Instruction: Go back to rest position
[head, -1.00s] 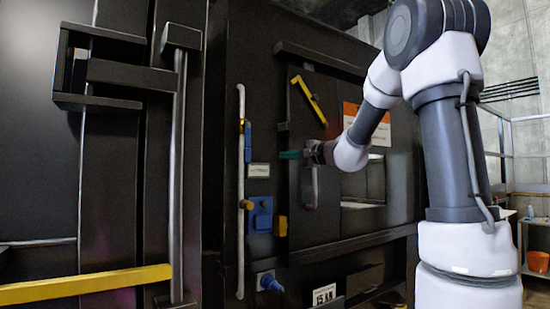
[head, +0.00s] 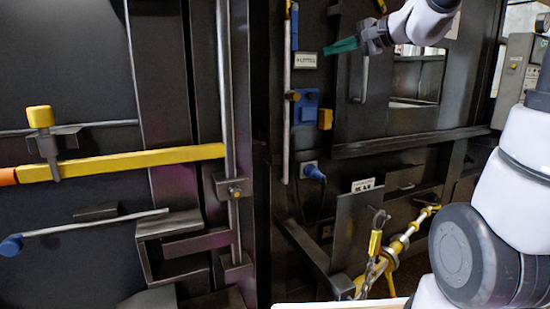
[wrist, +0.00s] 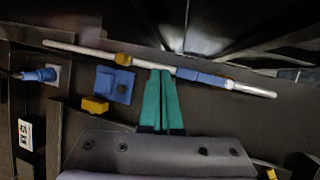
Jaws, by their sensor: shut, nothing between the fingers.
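My gripper (head: 342,46) has teal fingers and is at the upper middle of the head view, in front of the dark compactor front. Its fingers also show in the wrist view (wrist: 161,100), side by side and shut with nothing between them. In the wrist view the fingertips lie over the long metal rod (wrist: 205,79) with its blue sleeve; I cannot tell how far apart they are in depth.
A yellow bar (head: 140,162) crosses the dark door at left. A blue bracket (head: 307,105), a yellow block (head: 325,119) and a blue plug (head: 314,172) sit on the compactor. A yellow hook-and-chain fitting (head: 398,243) stands low in front.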

